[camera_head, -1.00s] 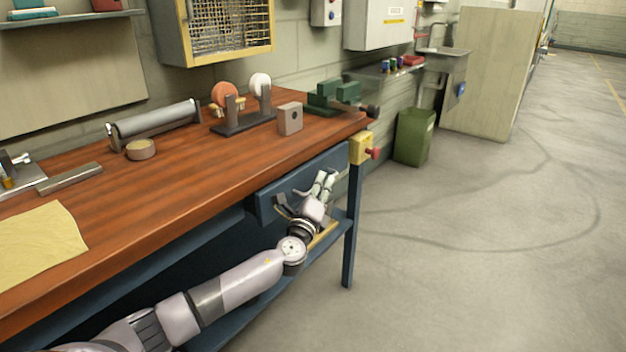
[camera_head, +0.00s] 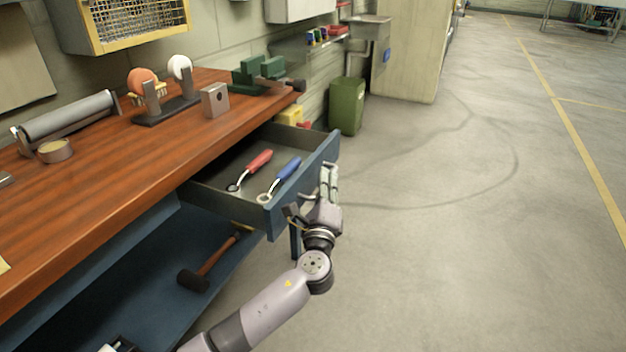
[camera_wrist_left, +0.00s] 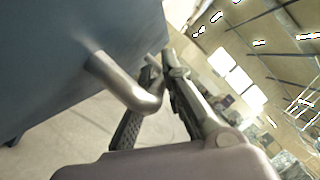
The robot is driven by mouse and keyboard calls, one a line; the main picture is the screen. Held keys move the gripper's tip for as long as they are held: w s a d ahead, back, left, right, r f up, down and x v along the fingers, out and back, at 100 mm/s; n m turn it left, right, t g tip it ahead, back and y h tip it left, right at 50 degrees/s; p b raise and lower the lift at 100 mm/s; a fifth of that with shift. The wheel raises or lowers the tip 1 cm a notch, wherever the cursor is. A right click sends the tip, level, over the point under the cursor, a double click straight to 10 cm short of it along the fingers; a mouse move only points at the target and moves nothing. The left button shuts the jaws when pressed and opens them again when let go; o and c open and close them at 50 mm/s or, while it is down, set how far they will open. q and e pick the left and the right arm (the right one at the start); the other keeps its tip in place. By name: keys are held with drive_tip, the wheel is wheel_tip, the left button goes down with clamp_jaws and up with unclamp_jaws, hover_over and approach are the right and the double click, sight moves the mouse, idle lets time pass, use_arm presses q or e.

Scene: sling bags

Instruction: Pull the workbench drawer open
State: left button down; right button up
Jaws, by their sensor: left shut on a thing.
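The workbench drawer (camera_head: 222,180) is pulled well out from under the wooden top (camera_head: 130,160) in the head view. A red-handled wrench (camera_head: 255,165) and a blue-handled wrench (camera_head: 284,177) lie in it. My left gripper (camera_head: 318,193) is at the outer face of the drawer front (camera_head: 312,174), shut on the drawer handle. In the left wrist view the metal handle (camera_wrist_left: 128,85) curves out from the blue drawer front (camera_wrist_left: 70,50) and passes between the fingers (camera_wrist_left: 160,88). My right gripper is not in view.
A hammer (camera_head: 212,262) lies on the blue lower shelf (camera_head: 150,240). A green bin (camera_head: 347,105) stands beyond the bench. A vise (camera_head: 262,72) and a roller (camera_head: 68,118) are on the top. The floor (camera_head: 440,220) to the right is clear.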

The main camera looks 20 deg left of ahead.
use_arm(q)
drive_tip(key=shift+d+f, duration=0.1)
drive_tip(key=shift+d, duration=0.05)
drive_tip(key=c, duration=1.7)
unclamp_jaws()
drive_tip(key=v, duration=1.2)
